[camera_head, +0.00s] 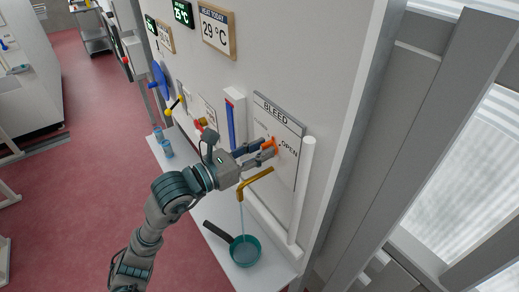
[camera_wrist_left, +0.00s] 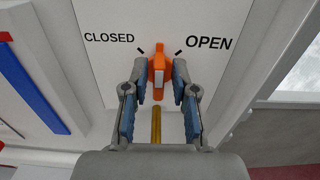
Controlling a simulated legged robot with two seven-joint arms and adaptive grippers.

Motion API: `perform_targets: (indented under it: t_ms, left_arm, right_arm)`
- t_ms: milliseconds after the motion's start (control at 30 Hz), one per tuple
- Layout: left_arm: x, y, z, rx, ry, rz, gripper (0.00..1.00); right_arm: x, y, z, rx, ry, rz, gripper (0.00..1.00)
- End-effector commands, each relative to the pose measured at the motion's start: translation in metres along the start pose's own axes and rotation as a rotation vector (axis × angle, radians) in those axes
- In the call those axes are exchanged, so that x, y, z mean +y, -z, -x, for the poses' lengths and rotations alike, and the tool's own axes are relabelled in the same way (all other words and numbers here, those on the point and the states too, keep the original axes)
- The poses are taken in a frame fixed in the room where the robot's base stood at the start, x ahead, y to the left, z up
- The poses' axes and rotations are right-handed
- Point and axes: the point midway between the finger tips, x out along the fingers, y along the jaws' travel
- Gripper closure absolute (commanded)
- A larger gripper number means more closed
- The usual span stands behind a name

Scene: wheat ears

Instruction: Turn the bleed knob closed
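The orange bleed knob (camera_wrist_left: 158,72) sits on a white panel between the printed words CLOSED on the left and OPEN on the right. Its grip bar stands roughly upright in the left wrist view, between the two tick marks. In the head view the knob (camera_head: 268,146) shows at the tip of my left gripper (camera_head: 262,152). My left gripper (camera_wrist_left: 160,92) has one finger on each side of the knob, with small gaps seeming to show beside the bar. A thin stream falls from the brass spout (camera_head: 256,182) below the knob. My right gripper is not in view.
A teal pan (camera_head: 245,251) stands on the white ledge (camera_head: 213,243) under the stream. A white vertical pipe (camera_head: 303,190) is right of the panel. A blue-marked gauge (camera_head: 232,120) is to its left.

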Motion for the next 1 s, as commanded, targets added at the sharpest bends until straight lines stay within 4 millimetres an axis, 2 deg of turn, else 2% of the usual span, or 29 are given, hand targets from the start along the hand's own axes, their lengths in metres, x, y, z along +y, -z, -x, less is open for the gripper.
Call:
perform_targets:
  t_ms: [33,67,567,767,1000]
  left_arm:
    - [0.0,0.0,0.0,0.0,0.0,0.0,0.93]
    - [0.0,0.0,0.0,0.0,0.0,0.0,1.0]
    - [0.001,-0.001,0.001,0.001,0.0,0.069,1.0]
    - [0.003,-0.001,0.001,0.0,0.0,0.201,1.0]
    - [0.005,-0.001,0.001,0.001,-0.001,0.407,1.0]
  right_arm:
    - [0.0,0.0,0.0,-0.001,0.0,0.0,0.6]
    - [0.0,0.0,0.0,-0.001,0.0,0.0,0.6]
    - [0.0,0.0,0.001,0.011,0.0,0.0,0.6]
    - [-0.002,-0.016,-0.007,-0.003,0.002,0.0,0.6]
    - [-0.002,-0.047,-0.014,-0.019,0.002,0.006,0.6]
